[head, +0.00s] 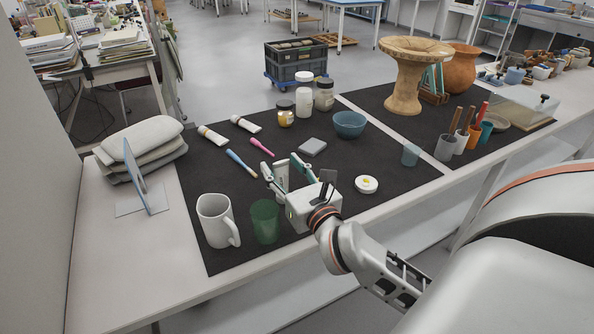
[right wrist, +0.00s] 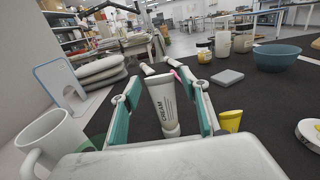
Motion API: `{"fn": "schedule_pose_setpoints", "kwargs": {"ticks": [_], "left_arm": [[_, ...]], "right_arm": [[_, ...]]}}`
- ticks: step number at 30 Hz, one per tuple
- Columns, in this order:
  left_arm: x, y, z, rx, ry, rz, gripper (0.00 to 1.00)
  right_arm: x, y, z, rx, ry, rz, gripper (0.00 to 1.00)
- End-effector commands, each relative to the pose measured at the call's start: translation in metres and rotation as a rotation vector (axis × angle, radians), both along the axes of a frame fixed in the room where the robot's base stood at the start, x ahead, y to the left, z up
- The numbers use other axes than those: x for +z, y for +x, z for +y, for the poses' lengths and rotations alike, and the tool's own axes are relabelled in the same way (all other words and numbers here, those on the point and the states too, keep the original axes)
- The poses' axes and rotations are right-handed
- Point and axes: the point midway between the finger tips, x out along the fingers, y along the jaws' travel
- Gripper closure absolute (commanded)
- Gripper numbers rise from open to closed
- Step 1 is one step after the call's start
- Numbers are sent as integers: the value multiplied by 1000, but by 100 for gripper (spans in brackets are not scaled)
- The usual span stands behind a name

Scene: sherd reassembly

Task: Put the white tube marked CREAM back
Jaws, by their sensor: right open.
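The white tube marked CREAM (right wrist: 161,100) stands upright on its cap on the dark mat, its lettering facing the right wrist camera. In the head view the tube (head: 282,174) shows partly, between the fingers of my right gripper (head: 279,165). My right gripper is open, with one teal-padded finger on each side of the tube. In the right wrist view gaps show between both fingers and the tube. My left gripper is not in view. Two other white tubes, one at the left (head: 213,135) and one farther back (head: 246,123), lie on the mat.
A white mug (head: 216,222) and a green cup (head: 265,222) stand left of my right gripper. A blue toothbrush (head: 241,163), pink brush (head: 261,146) and grey block (head: 312,147) lie behind it. A yellow object (right wrist: 231,121) is beside the right finger. A round white dish (head: 366,184) lies right.

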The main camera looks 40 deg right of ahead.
Motion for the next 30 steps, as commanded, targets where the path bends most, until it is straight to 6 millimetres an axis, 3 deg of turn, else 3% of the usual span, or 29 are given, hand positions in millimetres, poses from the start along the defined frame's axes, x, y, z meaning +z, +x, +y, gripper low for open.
{"fn": "schedule_pose_setpoints", "kwargs": {"ticks": [13,18,30], "left_arm": [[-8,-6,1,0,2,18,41],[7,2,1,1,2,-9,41],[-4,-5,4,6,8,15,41]], "right_arm": [[-3,-82,20,0,3,8,55],[2,-97,23,-1,2,-1,55],[-1,-107,26,0,0,2,55]]}}
